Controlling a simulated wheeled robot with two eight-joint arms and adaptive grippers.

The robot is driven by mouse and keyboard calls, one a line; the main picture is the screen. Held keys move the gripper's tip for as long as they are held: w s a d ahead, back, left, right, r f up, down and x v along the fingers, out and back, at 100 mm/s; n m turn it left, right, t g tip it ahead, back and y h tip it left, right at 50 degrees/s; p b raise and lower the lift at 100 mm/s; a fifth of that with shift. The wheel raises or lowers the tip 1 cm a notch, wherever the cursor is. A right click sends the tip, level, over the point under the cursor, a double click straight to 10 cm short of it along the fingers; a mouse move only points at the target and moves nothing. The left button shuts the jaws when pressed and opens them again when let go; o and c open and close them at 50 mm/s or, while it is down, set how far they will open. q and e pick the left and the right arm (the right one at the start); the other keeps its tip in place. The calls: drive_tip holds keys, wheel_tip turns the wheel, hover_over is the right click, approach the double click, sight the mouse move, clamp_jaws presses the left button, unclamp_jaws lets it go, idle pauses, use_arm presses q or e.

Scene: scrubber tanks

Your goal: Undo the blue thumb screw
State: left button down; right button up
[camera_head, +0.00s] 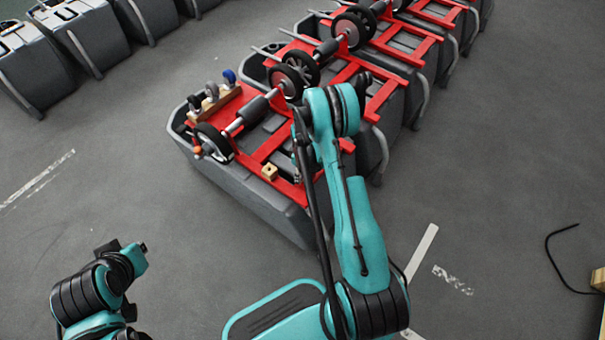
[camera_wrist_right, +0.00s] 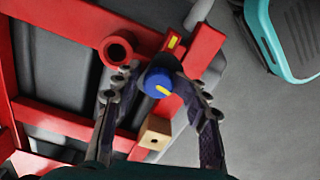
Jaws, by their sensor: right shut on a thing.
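The blue thumb screw (camera_wrist_right: 158,82), with a yellow mark on its face, is in the middle of the right wrist view. It stands at the edge of a red frame (camera_wrist_right: 72,122). My right gripper (camera_wrist_right: 154,80) is shut on the thumb screw, one dark finger on each side of it. In the head view my right arm reaches over the red frame (camera_head: 262,147) on the nearest grey tank (camera_head: 250,205), and the arm hides the thumb screw. My left arm is folded at the lower left; its gripper cannot be made out.
A small wooden block (camera_wrist_right: 155,132) sits just below the screw, and a red ring-shaped boss (camera_wrist_right: 117,48) is up and left. A wooden rack (camera_head: 218,100) with several knobbed items and an axle wheel (camera_head: 214,144) are on the tank. More tanks line up behind.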

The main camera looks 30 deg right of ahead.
drive_tip(key=shift+s+d+f+n, duration=0.1)
drive_tip(key=shift+s+n, duration=0.05)
drive_tip(key=shift+n, duration=0.25)
drive_tip(key=o, duration=0.6)
drive_tip(key=shift+n, duration=0.4)
drive_tip(key=shift+r+p, duration=1.2)
drive_tip(key=shift+r, duration=1.35)
